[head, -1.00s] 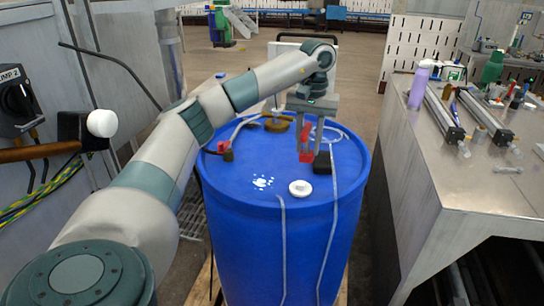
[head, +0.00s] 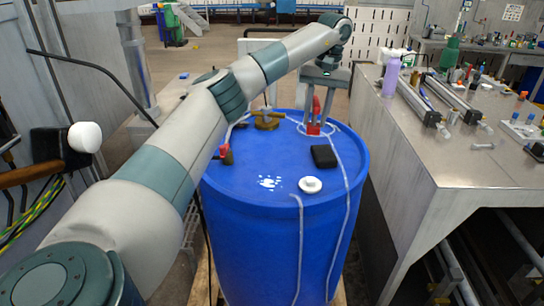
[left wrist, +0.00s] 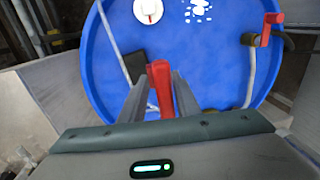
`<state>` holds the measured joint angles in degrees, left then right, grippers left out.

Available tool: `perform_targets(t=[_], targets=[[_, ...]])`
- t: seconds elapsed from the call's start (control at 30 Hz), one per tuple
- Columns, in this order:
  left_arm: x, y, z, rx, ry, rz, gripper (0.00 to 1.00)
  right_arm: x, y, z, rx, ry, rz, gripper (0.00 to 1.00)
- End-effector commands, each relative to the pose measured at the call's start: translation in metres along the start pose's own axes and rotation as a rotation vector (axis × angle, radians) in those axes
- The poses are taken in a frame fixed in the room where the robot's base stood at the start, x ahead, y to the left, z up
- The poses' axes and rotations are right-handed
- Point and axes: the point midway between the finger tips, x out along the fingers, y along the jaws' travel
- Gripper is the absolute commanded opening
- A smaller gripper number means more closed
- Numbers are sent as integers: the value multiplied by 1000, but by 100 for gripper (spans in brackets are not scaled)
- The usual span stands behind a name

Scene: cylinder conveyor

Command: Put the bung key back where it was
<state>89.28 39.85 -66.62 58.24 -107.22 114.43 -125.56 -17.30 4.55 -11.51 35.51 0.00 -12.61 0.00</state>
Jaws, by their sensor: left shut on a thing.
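A blue drum (head: 240,185) stands upright in the middle of the head view. My left gripper (head: 317,112) is over the far right part of its lid, fingers pointing down. It is shut on a red tool (head: 313,129), which looks like the bung key. In the left wrist view the red tool (left wrist: 160,88) stands between the two fingers (left wrist: 160,80), its lower part hidden. I cannot tell whether it touches the lid. A black block (head: 323,156) lies on the lid nearer to me. My right gripper is not in view.
The lid also bears a white cap (head: 310,185), a brass fitting (head: 268,119) and a red-handled valve (head: 225,153). Pale hoses (head: 345,195) run over the rim. A metal bench (head: 440,165) with tools stands at right.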

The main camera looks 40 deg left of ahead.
Motion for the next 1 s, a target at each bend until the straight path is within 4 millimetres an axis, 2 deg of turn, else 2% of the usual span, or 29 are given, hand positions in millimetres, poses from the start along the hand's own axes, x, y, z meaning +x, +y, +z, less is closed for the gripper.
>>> perform_targets(t=[0.57,0.77,1.0], targets=[[1,-3,-2,-5,1,-3,0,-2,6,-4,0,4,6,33],[16,-24,-8,-5,0,-4,0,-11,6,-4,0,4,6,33],[47,-65,-19,-6,-1,-5,0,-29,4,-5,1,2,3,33]])
